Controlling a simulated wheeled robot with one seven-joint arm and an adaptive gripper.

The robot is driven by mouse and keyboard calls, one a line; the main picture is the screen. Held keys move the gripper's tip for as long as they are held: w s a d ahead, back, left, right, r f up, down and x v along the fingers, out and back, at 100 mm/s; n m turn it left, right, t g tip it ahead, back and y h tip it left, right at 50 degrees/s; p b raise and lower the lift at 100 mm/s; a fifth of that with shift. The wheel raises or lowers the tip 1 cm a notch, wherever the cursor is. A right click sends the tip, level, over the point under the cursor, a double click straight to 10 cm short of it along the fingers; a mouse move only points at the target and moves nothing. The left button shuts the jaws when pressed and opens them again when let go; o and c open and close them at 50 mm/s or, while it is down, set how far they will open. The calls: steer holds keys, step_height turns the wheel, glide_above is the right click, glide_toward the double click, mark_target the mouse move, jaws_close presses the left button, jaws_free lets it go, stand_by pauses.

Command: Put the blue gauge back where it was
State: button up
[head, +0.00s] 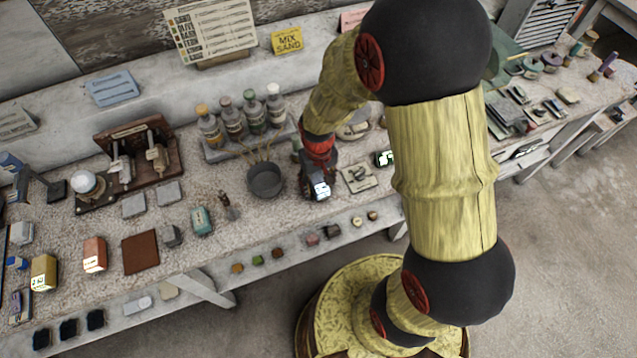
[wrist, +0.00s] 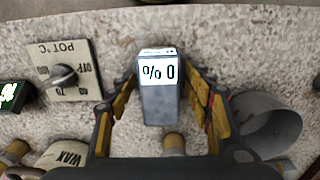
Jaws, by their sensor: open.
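A slate-blue gauge (wrist: 160,103) with a white display reading "% 0" stands on the speckled bench in the wrist view. My gripper (wrist: 165,92) is open, with one finger on each side of the gauge. Narrow gaps show between it and the fingers. In the head view my gripper (head: 316,170) is low over the bench and the gauge (head: 321,190) shows at its tip. The gauge's underside is hidden. No marked place for the gauge can be made out.
A dark pot (head: 265,181) with sticks stands just left of my gripper. A "POT °C" dial plate (head: 358,177) lies to the right. Bottles (head: 232,122) stand behind. A teal block (head: 202,220) and a brown square (head: 140,252) lie further left, near the front edge.

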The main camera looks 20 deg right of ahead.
steer(key=shift+r, duration=0.1)
step_height(320, 180, up, 12)
steer(key=p, duration=0.3)
step_height(320, 180, up, 12)
steer(key=t, duration=0.2)
glide_above(318, 181)
steer(key=s, duration=0.4)
steer(key=s+r+t, duration=0.3)
steer(key=s+r, duration=0.6)
steer(key=r, duration=0.1)
steer(key=shift+s+r+t, duration=0.25)
steer(key=shift+s+t, duration=0.05)
steer(key=shift+s, duration=0.05)
steer(key=shift+f, duration=0.3)
steer(key=shift+d, duration=0.1)
steer(key=shift+c, duration=0.9)
